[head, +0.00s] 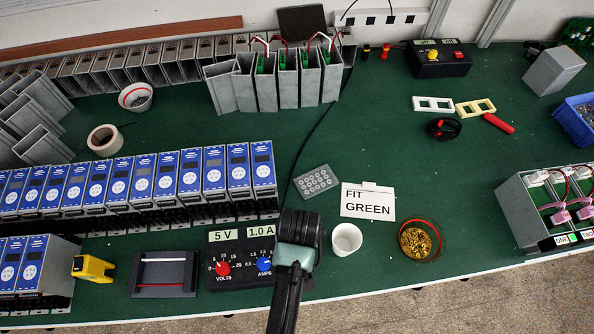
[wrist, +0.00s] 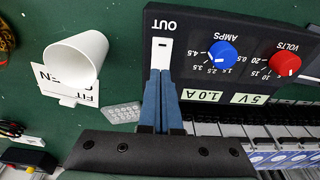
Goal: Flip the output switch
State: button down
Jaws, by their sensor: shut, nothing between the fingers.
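The power supply (head: 226,278) is a black box at the front edge of the table in the head view, with 5 V and 1.0 A labels, a red VOLTS knob and a blue AMPS knob. My arm covers its right end there. In the wrist view the output switch (wrist: 161,54) is a white upright rocker under the word OUT, beside the blue knob (wrist: 222,54). My gripper (wrist: 165,74) is shut and empty, its blue fingertips just below the switch in that picture. They overlap or adjoin its lower end; I cannot tell whether they touch. The switch's position is unclear.
A white cup (head: 346,240) and a FIT GREEN card (head: 368,202) lie right of my arm. A grey keypad-like pad (head: 316,181) lies behind it. Rows of blue-fronted units (head: 141,180) stand behind and left.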

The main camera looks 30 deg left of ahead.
jog(key=shift+f+b, duration=0.45)
jog(key=shift+f, duration=0.35)
jog(key=shift+r, duration=0.1)
notch_tip(320, 180, up, 7)
jog(key=p, duration=0.7)
jog(key=shift+p, duration=0.3)
dwell(0.5)
